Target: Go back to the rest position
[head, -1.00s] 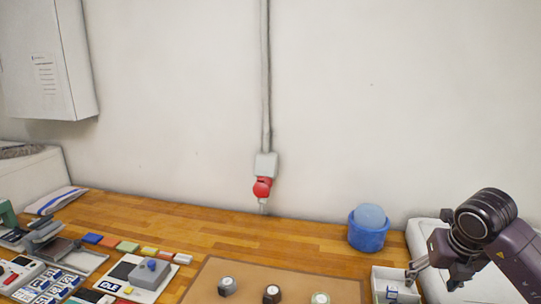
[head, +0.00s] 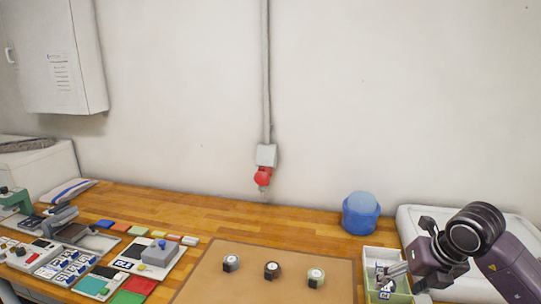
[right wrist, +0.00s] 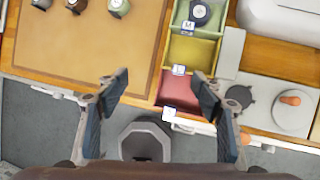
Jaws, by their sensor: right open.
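My right gripper (head: 388,272) is open, in front of the compartment tray (head: 368,270) at the right of the bench. In the right wrist view its two fingers (right wrist: 160,80) are spread wide with nothing between them. They hang above the bench's front edge, near the tray's red compartment (right wrist: 186,103). My left gripper is in neither view now.
Three small round-topped pieces (head: 271,269) stand on the brown mat (head: 230,288). The tray's green compartment holds a round dark piece (right wrist: 200,13); the yellow one (right wrist: 192,50) looks empty. A blue tub (head: 361,217) stands behind. A grey bin (right wrist: 145,140) is below the bench edge.

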